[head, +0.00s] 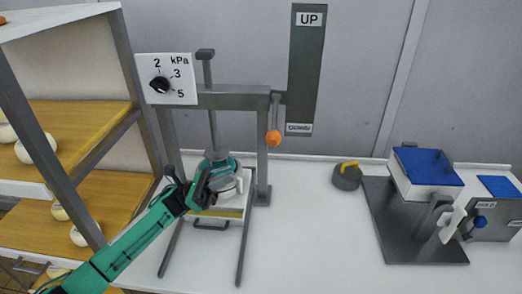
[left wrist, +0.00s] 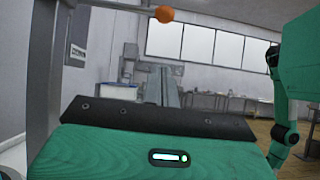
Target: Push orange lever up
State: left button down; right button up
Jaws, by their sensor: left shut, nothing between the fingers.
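The orange lever knob (head: 273,137) hangs low, beside the DOWN label (head: 299,128) at the bottom of a dark upright plate (head: 306,66). The UP label (head: 311,19) is at the plate's top. The knob also shows at the top of the left wrist view (left wrist: 164,14). My left gripper (head: 229,167) is at the press, left of and below the knob in the head view, apart from it. It is shut and empty; its fingers are small and hard to make out. My right gripper is in neither view.
The press frame (head: 235,99) stands around my left gripper, with a pressure dial (head: 166,79) at upper left. A grey weight with a yellow handle (head: 347,176) and a blue-topped device (head: 427,167) stand right. Shelves (head: 75,130) are left.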

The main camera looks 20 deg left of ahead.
aim_at(275, 121)
pick_arm(q)
jog(key=a+r+p+x, duration=0.1)
jog(key=r+p+x, duration=0.1)
jog(key=p+x, duration=0.6)
jog(key=shift+p+x, duration=0.35)
jog(key=shift+x, duration=1.95)
jog(key=shift+s+a+r, duration=0.1)
jog(key=shift+s+r, duration=0.05)
jog(key=shift+s, duration=0.05)
